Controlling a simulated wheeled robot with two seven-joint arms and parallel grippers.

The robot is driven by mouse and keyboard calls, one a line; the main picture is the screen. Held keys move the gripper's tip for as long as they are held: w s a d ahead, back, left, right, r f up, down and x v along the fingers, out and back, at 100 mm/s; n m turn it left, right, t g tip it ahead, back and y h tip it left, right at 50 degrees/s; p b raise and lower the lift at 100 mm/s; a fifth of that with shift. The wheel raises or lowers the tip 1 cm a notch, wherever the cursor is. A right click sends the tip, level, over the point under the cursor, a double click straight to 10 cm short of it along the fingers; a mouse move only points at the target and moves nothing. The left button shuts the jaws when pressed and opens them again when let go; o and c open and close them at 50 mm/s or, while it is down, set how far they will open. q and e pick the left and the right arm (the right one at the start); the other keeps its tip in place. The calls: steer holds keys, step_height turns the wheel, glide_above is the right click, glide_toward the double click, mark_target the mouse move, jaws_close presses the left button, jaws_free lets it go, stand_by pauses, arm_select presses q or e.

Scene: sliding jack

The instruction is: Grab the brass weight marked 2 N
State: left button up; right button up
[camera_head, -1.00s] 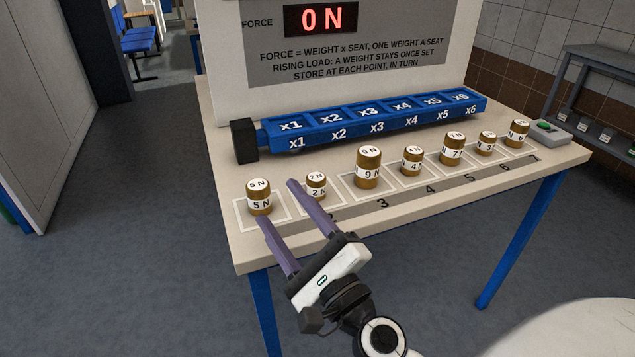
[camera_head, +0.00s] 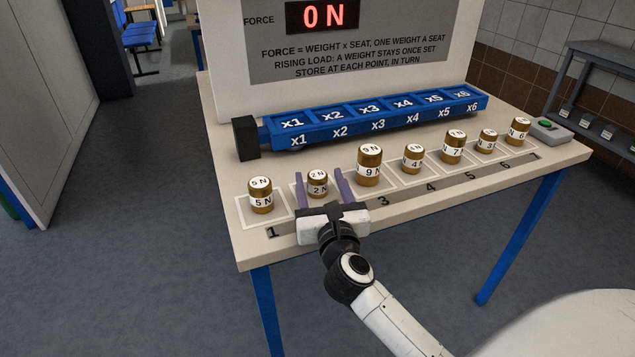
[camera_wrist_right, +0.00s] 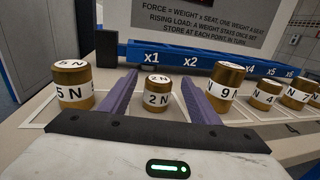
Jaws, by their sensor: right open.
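The brass weight marked 2 N (camera_head: 317,184) stands upright on the second square of the table, with a white label band and white top. It also shows in the right wrist view (camera_wrist_right: 157,92), between the two purple fingers. My right gripper (camera_head: 320,182) is open, one finger on each side of the 2 N weight. Gaps show between the fingers and the weight in the wrist view. My left gripper is not in view.
The 5 N weight (camera_head: 260,195) stands left of the gripper; the taller 9 N weight (camera_head: 369,166) stands close to the right finger. Several more weights line the row rightward. Behind is the blue rail (camera_head: 375,122) with seats x1 to x6. The display (camera_head: 322,16) reads 0 N.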

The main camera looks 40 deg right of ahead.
steer(key=x, duration=0.2)
steer(key=shift+w, duration=0.3)
steer(key=c, duration=1.3)
